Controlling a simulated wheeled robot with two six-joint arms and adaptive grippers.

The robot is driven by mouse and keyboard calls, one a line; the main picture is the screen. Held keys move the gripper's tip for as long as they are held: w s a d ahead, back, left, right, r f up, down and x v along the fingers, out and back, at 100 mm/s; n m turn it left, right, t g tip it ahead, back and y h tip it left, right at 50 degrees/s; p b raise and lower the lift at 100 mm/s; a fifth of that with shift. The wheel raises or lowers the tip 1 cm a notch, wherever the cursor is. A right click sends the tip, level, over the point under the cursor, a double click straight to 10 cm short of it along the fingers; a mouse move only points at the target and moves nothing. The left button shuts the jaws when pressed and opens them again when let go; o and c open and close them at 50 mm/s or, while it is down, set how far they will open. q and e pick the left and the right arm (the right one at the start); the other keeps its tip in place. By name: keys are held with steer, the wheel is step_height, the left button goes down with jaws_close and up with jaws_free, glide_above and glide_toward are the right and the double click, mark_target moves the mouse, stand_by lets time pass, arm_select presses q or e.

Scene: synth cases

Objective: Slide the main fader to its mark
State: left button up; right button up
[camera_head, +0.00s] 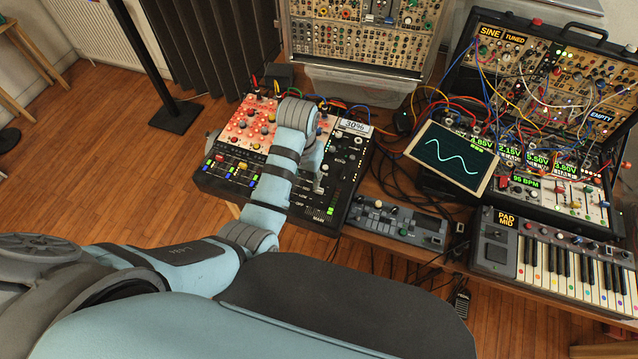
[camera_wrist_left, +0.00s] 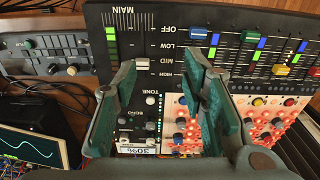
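The mixer (camera_head: 345,172) with the main fader stands on the desk, partly hidden by my left arm in the head view. In the wrist view the main fader's upright slot (camera_wrist_left: 148,28) runs between a lit green level meter (camera_wrist_left: 112,48) and the labels OFF, LOW, MID and HIGH. A pale fader cap (camera_wrist_left: 143,62) appears near MID, between my fingers. My left gripper (camera_wrist_left: 163,60) is open above the panel, its fingers apart on either side of the slot. Contact with the cap is unclear. In the head view the gripper (camera_head: 318,178) is over the mixer's lower right.
A display (camera_head: 355,126) on the mixer reads 30%. Channel faders (camera_wrist_left: 249,37) and red panels with knobs lie beside the gripper. Cables rise behind. A small grey unit (camera_head: 398,224), a tilted screen (camera_head: 452,157) and a keyboard (camera_head: 560,255) stand to the right.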

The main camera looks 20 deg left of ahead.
arm_select(q)
step_height(320, 180, up, 6)
steer(key=f, duration=0.1)
glide_above(319, 189)
steer(key=shift+m+g, duration=0.3)
step_height(319, 189, down, 13)
steer(key=b, duration=0.3)
steer(key=shift+f, duration=0.15)
jaws_close()
